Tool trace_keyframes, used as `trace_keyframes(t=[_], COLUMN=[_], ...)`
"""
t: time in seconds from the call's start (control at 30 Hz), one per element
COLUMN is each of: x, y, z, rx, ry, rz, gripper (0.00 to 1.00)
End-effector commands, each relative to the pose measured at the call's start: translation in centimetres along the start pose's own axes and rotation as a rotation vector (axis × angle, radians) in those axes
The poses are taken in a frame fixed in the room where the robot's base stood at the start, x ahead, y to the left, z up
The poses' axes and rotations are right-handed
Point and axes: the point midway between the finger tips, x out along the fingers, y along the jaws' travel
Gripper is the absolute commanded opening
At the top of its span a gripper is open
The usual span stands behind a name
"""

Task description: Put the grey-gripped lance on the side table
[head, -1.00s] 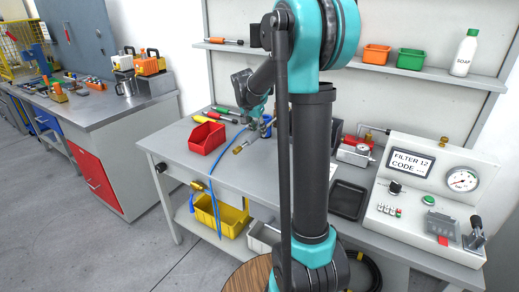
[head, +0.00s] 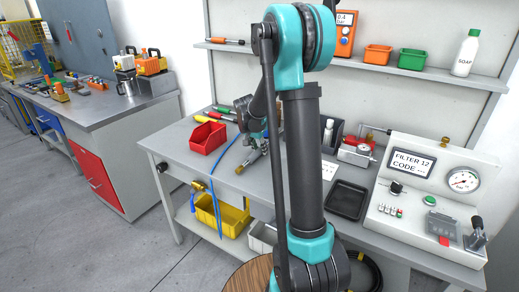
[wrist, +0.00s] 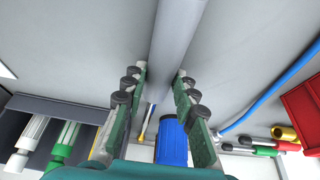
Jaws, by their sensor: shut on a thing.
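My gripper (wrist: 160,72) is shut on a grey cylinder, which I take to be the grip of the grey-gripped lance (wrist: 178,45). The cylinder runs up out of the wrist view between my fingertips. In the head view, my gripper (head: 256,141) is over the workbench, partly hidden by my arm. A slim metal tube with a brass-coloured end (head: 240,169) slants down from it near the bench's front edge; I cannot tell whether it touches the bench. A round wooden top (head: 243,277) shows low in front, partly hidden by my arm; I cannot tell whether it is the side table.
A red bin (head: 207,138), coloured-handled tools (head: 205,119) and a blue hose (head: 216,200) are at the workbench's (head: 183,148) left. A black tray (head: 347,200) and test panel (head: 425,195) are right. A blue cylinder (wrist: 172,142) lies beyond my fingers. Another bench (head: 95,115) stands left.

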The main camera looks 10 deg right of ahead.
Motion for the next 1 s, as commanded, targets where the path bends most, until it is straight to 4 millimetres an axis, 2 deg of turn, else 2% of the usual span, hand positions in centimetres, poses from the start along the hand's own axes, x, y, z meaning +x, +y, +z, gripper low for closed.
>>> trace_keyframes(t=[0.1, 0.13, 0.3, 0.67, 0.87, 1.0], x=[0.1, 0.2, 0.2, -0.3, -3.0, -6.0], y=[0.0, 0.0, 0.0, 0.0, 0.0, 0.0], z=[0.0, 0.1, 0.1, 0.0, 0.0, 0.0], rx=[0.0, 0.0, 0.0, 0.0, -0.001, -0.002], ry=[0.001, 0.0, 0.0, 0.0, 0.0, 0.0], rz=[0.0, 0.0, 0.0, 0.0, 0.0, 0.0], gripper=[0.0, 0.29, 0.48, 0.48, 0.48, 0.48])
